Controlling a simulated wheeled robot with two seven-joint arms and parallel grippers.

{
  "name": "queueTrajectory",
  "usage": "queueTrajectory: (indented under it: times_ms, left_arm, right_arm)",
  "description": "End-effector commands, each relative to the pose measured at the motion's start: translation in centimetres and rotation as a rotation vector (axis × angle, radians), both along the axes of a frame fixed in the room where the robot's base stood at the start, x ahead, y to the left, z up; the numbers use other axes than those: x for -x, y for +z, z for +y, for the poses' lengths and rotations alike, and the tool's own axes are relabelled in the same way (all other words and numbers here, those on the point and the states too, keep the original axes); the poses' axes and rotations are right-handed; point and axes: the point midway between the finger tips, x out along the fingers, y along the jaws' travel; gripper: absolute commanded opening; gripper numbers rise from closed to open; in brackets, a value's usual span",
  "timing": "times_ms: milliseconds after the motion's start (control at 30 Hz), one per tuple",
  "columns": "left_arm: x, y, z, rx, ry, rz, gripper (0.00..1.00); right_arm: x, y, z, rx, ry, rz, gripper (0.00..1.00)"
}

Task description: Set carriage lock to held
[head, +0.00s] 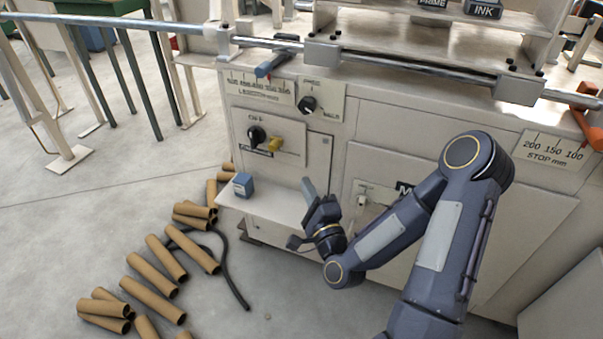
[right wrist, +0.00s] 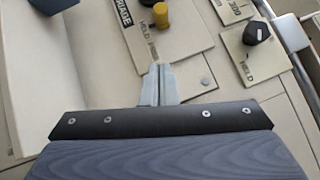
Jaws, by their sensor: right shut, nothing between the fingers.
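A pale panel on the machine front carries a yellow knob (head: 275,144) beside a black rotary knob (head: 257,135). In the right wrist view the yellow knob (right wrist: 160,15) sits at the top, beside a dark label ending in "RIAGE" (right wrist: 124,12) and the printed word "HELD". My right gripper (head: 308,188) is below and right of this panel in the head view, above the small shelf. In the right wrist view its fingers (right wrist: 157,84) are shut together and empty, apart from the yellow knob. My left gripper is not in view.
Another black knob (head: 307,104) sits higher right on its own plate; it also shows in the right wrist view (right wrist: 257,33). A small blue box (head: 243,185) stands on the white shelf (head: 275,203). Cardboard tubes (head: 153,273) and a dark cable lie on the floor at left.

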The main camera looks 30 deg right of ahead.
Motion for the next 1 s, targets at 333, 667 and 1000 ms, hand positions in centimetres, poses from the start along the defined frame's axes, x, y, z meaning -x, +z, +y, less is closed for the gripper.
queueTrajectory:
  times_ms: [333, 667, 1000]
  left_arm:
    - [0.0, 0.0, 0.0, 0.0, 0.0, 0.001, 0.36]
    - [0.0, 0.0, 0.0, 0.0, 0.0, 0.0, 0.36]
    - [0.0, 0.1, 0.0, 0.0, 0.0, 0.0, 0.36]
  right_arm:
    - [3.1, -0.7, 0.3, -0.001, 0.001, 0.002, 0.0]
    - [3.1, -0.7, 0.3, 0.0, -0.001, 0.0, 0.0]
    - [2.2, -0.5, 1.7, 0.166, 0.069, 0.085, 0.0]
